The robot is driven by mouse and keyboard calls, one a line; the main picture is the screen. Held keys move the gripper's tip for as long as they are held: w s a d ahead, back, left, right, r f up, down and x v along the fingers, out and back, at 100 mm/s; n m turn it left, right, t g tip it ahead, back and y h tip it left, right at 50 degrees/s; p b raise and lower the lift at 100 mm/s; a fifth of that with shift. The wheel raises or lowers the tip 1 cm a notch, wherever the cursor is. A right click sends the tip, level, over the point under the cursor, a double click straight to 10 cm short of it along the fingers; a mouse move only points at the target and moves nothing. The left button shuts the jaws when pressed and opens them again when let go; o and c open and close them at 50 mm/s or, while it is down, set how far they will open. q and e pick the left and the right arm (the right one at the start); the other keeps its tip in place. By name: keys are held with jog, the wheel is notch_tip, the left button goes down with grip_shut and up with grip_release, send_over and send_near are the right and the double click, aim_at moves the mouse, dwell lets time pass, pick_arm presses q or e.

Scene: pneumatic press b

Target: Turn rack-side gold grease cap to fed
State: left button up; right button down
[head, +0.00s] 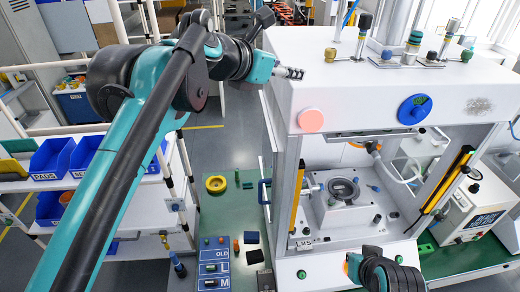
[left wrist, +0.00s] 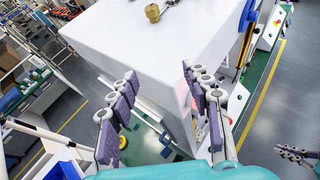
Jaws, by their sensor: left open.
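A small gold cap (head: 330,54) stands on the left part of the white press housing's top, with a thin rod beside it. It also shows in the left wrist view as a brass knob (left wrist: 152,12), near the top edge beyond my fingers. My left gripper (head: 291,73) is at the left edge of the housing, left of and slightly lower in the picture than the cap, not touching it. In the left wrist view its two padded fingers (left wrist: 160,72) are apart with nothing between them. My right gripper (left wrist: 296,154) shows partly at the right edge there; its opening is unclear.
A rack with blue bins (head: 52,158) stands left. The green bench (head: 218,215) holds small parts.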

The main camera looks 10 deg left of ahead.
aim_at(290, 101)
pick_arm(q)
jog(key=f+m+b, duration=0.1)
jog(key=f, duration=0.1)
jog(key=f+b, duration=0.1)
jog(key=f, duration=0.2)
jog(key=w+f+m+b, duration=0.1)
jog(key=f, duration=0.2)
jog(key=shift+d+m, duration=0.25)
jog(key=shift+m, duration=0.05)
jog(key=s+a+f+m+b, duration=0.1)
jog(key=f+m+b, duration=0.1)
jog(key=f, duration=0.2)
jog(key=s+a+f+m+g+y+b, duration=0.1)
jog(key=s+f+m+b, duration=0.1)
jog(key=f, duration=0.3)
jog(key=shift+s+f+b, duration=0.15)
jog(key=shift+b, duration=0.4)
pick_arm(e)
notch_tip(290, 101, down, 9)
jog(key=shift+w+d, duration=0.25)
jog(key=shift+w, duration=0.15)
pick_arm(q)
jog(key=shift+w, duration=0.2)
pick_arm(e)
jog(key=shift+w+d+f, duration=0.1)
jog(key=shift+w, duration=0.05)
pick_arm(q)
jog(key=shift+f, duration=0.15)
